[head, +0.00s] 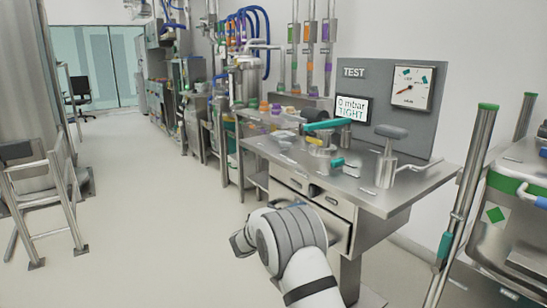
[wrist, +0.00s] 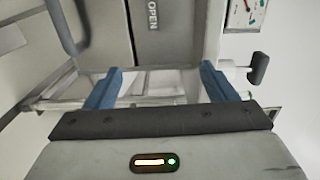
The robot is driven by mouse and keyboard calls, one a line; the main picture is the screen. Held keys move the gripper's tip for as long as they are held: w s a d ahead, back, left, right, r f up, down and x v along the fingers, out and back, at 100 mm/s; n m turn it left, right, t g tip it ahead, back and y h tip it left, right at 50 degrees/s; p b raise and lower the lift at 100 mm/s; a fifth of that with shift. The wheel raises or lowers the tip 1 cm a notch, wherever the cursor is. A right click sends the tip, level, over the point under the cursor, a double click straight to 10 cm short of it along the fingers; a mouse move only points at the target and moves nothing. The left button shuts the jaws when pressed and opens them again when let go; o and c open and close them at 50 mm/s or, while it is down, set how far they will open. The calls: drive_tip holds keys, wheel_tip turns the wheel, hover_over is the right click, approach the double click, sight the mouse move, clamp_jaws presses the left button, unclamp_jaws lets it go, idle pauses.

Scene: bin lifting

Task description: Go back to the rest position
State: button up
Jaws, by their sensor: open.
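My gripper (wrist: 160,86) shows in the wrist view with its two blue fingers wide apart and nothing between them. Beyond the fingers is a pale grey structure with a dark strip marked OPEN (wrist: 152,22); I cannot tell what it belongs to. In the head view my arm reaches up from the bottom, in front of the steel bench (head: 300,158). The fingers cannot be made out there. No bin can be made out for certain in either view.
The bench carries a TEST panel (head: 362,74) with a display reading 0 mbar TIGHT, a dial gauge (head: 411,88) and a teal-handled fitting (head: 324,126). A drawer (head: 333,228) stands partly out near my arm. Metal steps (head: 50,195) stand left. Floor (head: 140,200) between is clear.

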wheel_tip(320, 180, up, 18)
drive_tip(key=n+t+y+p, duration=0.4)
drive_tip(key=n+y+p, duration=0.3)
drive_tip(key=n+y, duration=0.25)
drive_tip(key=s+a+r+n+g+y+p, duration=0.1)
drive_tip(key=s+r+n+y+p, duration=0.4)
drive_tip(key=s+r+n, duration=0.25)
drive_tip(key=s+d+n+g+p, duration=0.2)
drive_tip(key=s+n+g+p, duration=0.1)
drive_tip(key=s, duration=0.9)
drive_tip(key=s+d+n+g+p, duration=0.3)
drive_tip(key=s+n+g+p, duration=0.1)
drive_tip(key=s, duration=0.9)
drive_tip(key=s+d+r+n+g+p, duration=0.1)
drive_tip(key=s+d+n+g+p, duration=0.2)
drive_tip(key=s, duration=1)
drive_tip(key=shift+d+n+g, duration=0.15)
drive_tip(key=shift+n+g, duration=0.45)
drive_tip(key=shift+n, duration=0.1)
drive_tip(key=shift+w+r, duration=0.1)
drive_tip(key=shift+w, duration=0.05)
drive_tip(key=shift+c, duration=0.4)
